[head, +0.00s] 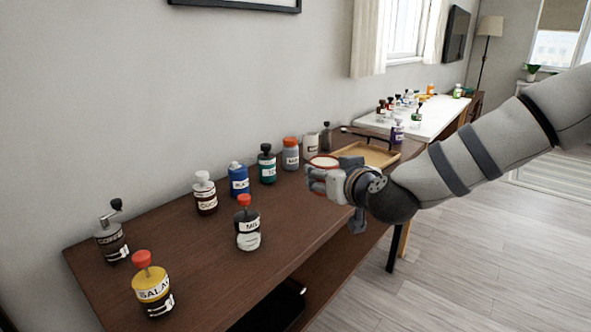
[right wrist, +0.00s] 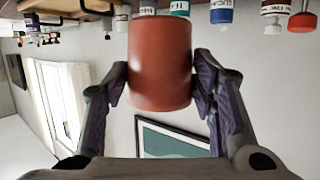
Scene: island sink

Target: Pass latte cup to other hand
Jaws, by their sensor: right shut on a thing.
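The latte cup (right wrist: 160,65) is a reddish-brown cup in the right wrist view, between the two fingers of my right gripper (right wrist: 160,85). The finger pads press on both its sides. In the head view my right gripper (head: 328,182) is over the right part of the dark wooden table, and only the cup's pale top with a red rim (head: 323,162) shows there. The gripper hides the rest of the cup. In the head view I cannot tell how far the cup is above the table. My left gripper is in neither view.
The dark table (head: 200,255) holds several jars and grinders, including a yellow one (head: 152,288), a dark red-topped one (head: 248,238) and a blue one (head: 238,180). A wooden tray (head: 375,152) lies behind my right gripper. A white table (head: 430,120) with small bottles stands farther back.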

